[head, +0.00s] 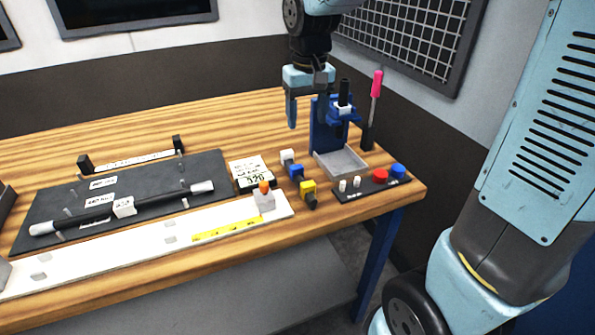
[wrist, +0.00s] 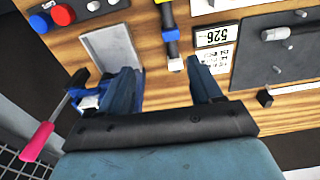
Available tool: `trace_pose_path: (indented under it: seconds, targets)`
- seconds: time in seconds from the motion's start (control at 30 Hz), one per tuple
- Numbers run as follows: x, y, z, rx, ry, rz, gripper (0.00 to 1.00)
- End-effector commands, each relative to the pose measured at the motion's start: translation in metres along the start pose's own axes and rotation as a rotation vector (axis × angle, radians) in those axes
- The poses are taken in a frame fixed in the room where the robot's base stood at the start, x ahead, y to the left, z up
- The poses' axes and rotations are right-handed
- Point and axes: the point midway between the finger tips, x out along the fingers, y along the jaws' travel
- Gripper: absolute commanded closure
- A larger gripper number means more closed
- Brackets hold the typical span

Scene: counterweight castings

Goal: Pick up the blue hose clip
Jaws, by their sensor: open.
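The blue hose clip (head: 296,172) lies on the wooden bench in a short row, between a white clip (head: 287,157) and a yellow clip (head: 308,188). In the wrist view the blue clip (wrist: 171,34) shows beyond the fingertips, slightly right of the middle. My gripper (head: 316,112) is open and empty, raised above the back of the bench near a blue stand. In the wrist view my gripper (wrist: 160,68) has its two fingers apart, with bench between them. The fingers do not touch the clip.
The blue stand (head: 325,130) with a grey tray (head: 342,162) stands right of the clips, near a pink-handled screwdriver (head: 377,85). A black button panel (head: 371,186) is at the front right. A label block (head: 251,173) and dark mat (head: 60,205) lie left.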

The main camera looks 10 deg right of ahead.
Motion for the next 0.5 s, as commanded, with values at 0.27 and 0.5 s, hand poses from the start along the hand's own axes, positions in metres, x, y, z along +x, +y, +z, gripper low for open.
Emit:
trace_pose_path:
  seconds: [0.27,0.5]
  targets:
    - [0.022,-0.020,-0.019,-0.032,-0.054,-0.004,0.36]
    - [0.054,-0.020,-0.017,-0.032,-0.059,-0.004,0.36]
